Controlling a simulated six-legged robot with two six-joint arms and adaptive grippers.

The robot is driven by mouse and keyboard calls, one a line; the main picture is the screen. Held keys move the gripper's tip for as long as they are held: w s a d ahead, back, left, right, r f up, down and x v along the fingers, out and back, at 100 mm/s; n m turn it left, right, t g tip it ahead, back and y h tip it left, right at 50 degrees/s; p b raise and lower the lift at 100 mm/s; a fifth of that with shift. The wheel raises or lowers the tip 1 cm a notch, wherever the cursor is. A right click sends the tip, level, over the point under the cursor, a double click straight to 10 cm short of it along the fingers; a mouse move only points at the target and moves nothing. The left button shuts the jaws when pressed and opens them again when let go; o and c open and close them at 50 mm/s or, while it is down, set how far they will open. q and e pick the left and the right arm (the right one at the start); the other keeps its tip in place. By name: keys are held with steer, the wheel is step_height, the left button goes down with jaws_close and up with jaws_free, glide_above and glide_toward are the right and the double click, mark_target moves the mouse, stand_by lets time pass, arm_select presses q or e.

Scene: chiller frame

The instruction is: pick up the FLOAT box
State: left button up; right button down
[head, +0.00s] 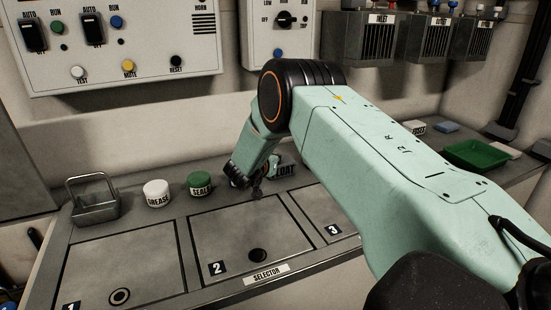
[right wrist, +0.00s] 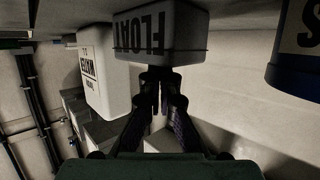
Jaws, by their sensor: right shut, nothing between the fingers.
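The FLOAT box (head: 287,171) stands on the bench's back strip in the head view, mostly hidden behind my right gripper and forearm; part of its dark label shows. In the right wrist view the grey FLOAT box (right wrist: 160,35) is at the top centre, its label upside down. My right gripper (head: 257,193) is low over the bench beside the box. In the right wrist view its fingers (right wrist: 160,85) are together, just at the box's edge in the picture. I cannot tell whether they touch it. Nothing is held. My left gripper is not in view.
The green-lidded SEALS jar (head: 200,184), white GREASE jar (head: 157,194) and metal basket (head: 94,205) stand left of the gripper. A green tray (head: 477,154) lies far right. Hatch 2 (head: 237,232), with a dark knob, is in front. A control panel (head: 125,45) hangs behind.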

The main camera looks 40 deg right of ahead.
steer(key=s+a+p, duration=0.2)
steer(key=a, duration=0.2)
steer(key=s+a+p, duration=0.2)
steer(key=a, duration=0.2)
steer(key=s+a+p, duration=0.2)
steer(key=a+p, duration=0.1)
steer(key=a, duration=0.1)
steer(key=shift+s+a+f, duration=0.25)
steer(key=shift+s+f, duration=0.05)
steer(key=shift+s, duration=0.1)
steer(key=shift+s+a+f, duration=0.15)
steer(key=shift+s+a, duration=0.1)
steer(key=shift+a, duration=0.05)
steer(key=shift+r+p, duration=0.6)
steer(key=shift+p, duration=0.05)
steer(key=shift+w+r, duration=0.1)
steer(key=shift+r, duration=0.1)
steer(key=shift+a, duration=0.15)
steer(key=v, duration=0.6)
steer(key=shift+f, duration=0.15)
steer(key=shift+v, duration=0.85)
